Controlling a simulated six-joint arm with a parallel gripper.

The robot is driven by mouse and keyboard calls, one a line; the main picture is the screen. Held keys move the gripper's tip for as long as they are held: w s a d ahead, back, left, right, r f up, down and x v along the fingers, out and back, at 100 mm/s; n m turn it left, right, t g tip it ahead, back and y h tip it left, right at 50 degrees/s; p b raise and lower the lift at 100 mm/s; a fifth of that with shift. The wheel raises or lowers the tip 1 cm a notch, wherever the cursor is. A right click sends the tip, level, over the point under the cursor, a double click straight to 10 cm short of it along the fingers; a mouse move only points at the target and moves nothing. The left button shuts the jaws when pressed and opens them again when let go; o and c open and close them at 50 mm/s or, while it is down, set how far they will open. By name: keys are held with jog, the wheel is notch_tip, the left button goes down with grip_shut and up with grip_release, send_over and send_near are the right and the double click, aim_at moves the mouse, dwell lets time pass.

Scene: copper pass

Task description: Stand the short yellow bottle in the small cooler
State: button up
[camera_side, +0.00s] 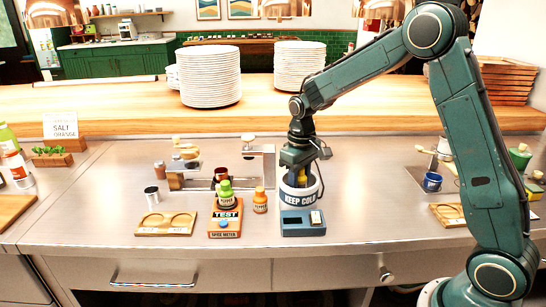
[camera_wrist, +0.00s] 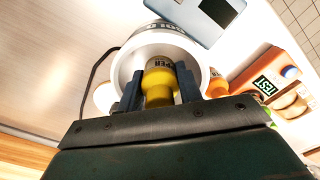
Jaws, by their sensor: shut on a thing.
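The small cooler (camera_side: 300,190) is a round white pot with a dark "KEEP COLD" band, joined to a blue box at its front. It also shows in the wrist view as a white ring (camera_wrist: 194,52). My gripper (camera_side: 300,177) points down into the cooler's mouth. In the wrist view its two dark fingers (camera_wrist: 158,88) are shut on the short yellow bottle (camera_wrist: 157,88), one on each side. The bottle is within the cooler's rim as seen from the wrist. Whether its base touches the cooler floor is hidden.
Left of the cooler, an orange bottle (camera_side: 260,200) stands beside the orange "TEST" spice meter (camera_side: 226,226), which bears a green bottle (camera_side: 225,193). A wooden two-ring tray (camera_side: 166,223) is farther left. The counter right of the cooler (camera_side: 370,205) is clear.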

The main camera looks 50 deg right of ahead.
jog(key=shift+f, duration=2.2)
jog(key=shift+f, duration=0.15)
jog(key=o, duration=0.7)
notch_tip(320, 180, up, 12)
jog(key=shift+r, duration=0.2)
